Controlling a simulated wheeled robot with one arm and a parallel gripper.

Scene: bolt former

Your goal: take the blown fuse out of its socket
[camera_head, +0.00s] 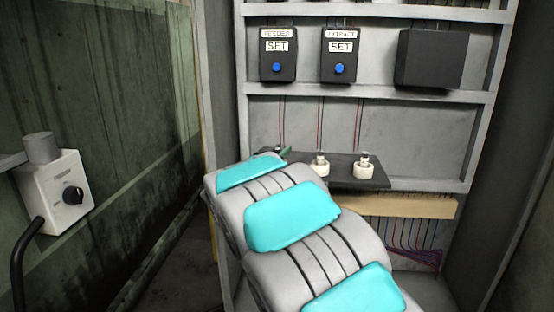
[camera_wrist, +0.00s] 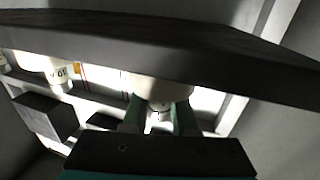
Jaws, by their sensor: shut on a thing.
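In the wrist view my gripper (camera_wrist: 159,120) has its two green fingers shut on a white fuse (camera_wrist: 158,104). Above the fingers is a wider cream-white round part, its socket (camera_wrist: 160,88), against the dark panel (camera_wrist: 150,50). Whether the fuse is still seated is not clear. In the head view a bit of my green gripper (camera_head: 285,151) shows at the left end of the dark panel (camera_head: 343,177); my arm hides the held fuse. Two other white fuses in sockets, a middle one (camera_head: 320,163) and a right one (camera_head: 363,166), stand upright on the panel.
Cabinet side walls flank the panel. A grey switch box (camera_head: 55,192) is at the left. Wires (camera_head: 410,235) hang below.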

